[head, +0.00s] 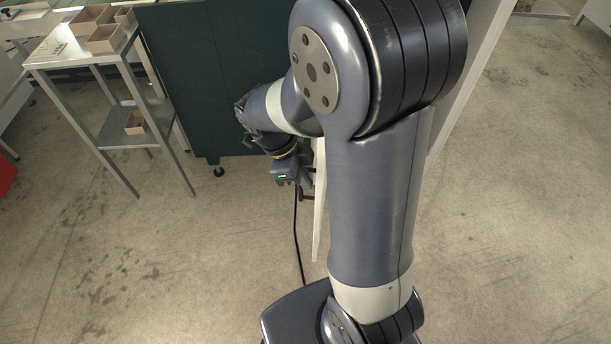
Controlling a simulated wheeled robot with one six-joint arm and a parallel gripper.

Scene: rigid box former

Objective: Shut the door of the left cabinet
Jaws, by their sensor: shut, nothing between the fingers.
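A dark green cabinet (200,75) stands at the upper middle, left of my arm, with a caster under its lower corner. A pale panel (318,225), seen nearly edge-on, stands out toward me just left of my upper arm; it looks like an open cabinet door. My arm hides where it joins the cabinet. My gripper (308,188) is shut and empty, at the left side of this panel's upper part. I cannot tell whether it touches the panel. My wrist hides part of the cabinet front.
A metal side table (75,50) with cardboard boxes (104,38) stands at the left, with a small box (135,123) on its lower shelf. Another pale upright panel (475,75) stands right of my arm. The floor at the lower left and right is clear.

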